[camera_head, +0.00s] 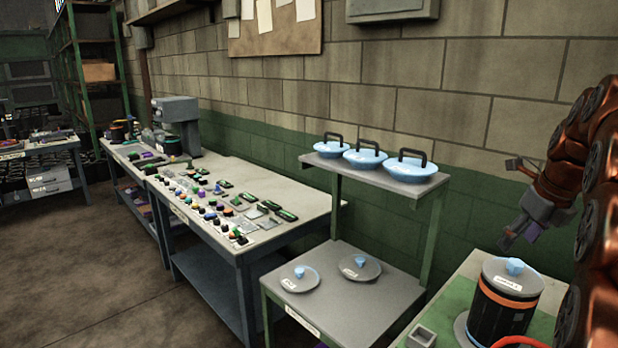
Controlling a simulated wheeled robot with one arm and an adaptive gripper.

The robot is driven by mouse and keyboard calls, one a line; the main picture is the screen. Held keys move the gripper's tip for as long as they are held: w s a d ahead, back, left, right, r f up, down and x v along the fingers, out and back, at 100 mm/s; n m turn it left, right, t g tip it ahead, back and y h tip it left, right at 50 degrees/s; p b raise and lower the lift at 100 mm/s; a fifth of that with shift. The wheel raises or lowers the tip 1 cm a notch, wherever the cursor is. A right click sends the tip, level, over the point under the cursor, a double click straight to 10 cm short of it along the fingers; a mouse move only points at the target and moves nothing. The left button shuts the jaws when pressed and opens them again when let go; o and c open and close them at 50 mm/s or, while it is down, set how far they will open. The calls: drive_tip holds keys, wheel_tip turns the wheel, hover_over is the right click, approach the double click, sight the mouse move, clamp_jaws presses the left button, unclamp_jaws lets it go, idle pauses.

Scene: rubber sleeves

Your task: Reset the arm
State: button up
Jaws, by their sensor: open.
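My copper-coloured arm rises along the right edge of the head view and bends over toward the left. My gripper (518,236) hangs at its end, grey and purple, pointing down and left. It is open, and nothing shows between its fingers. It is in the air above the green-topped bench at the lower right. A black cylinder with orange bands and a grey lid (511,277) stands on that bench, below the gripper and apart from it. The lid has a light blue knob and a label.
A grey stand (368,310) holds two round grey lids with blue knobs. Its upper shelf (335,164) carries three blue lids with black handles. A workbench (290,185) with many small parts runs along the wall. Open floor (110,255) lies at left.

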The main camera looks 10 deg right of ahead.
drive_tip(key=s+a+f+n+g, duration=0.1)
drive_tip(key=s+a+f+n, duration=0.2)
drive_tip(key=a+n, duration=0.3)
drive_tip(key=s+a+f+n+g+y, duration=0.1)
drive_tip(key=s+a+f+n, duration=0.15)
drive_tip(key=a+n, duration=0.4)
drive_tip(key=s+a+f+n+g, duration=0.1)
drive_tip(key=s+a+f+n, duration=0.2)
drive_tip(key=a, duration=0.6)
drive_tip(key=s+a+f+n+g, duration=0.1)
drive_tip(key=s+a+f+n, duration=0.4)
drive_tip(key=s+n, duration=0.3)
drive_tip(key=s+a+f+n+g, duration=0.1)
drive_tip(key=s+a+f+n, duration=0.4)
drive_tip(key=s+n, duration=0.4)
drive_tip(key=shift+s+f+n+g+h, duration=0.25)
drive_tip(key=shift+f+n+g+h, duration=0.15)
drive_tip(key=shift+n, duration=0.65)
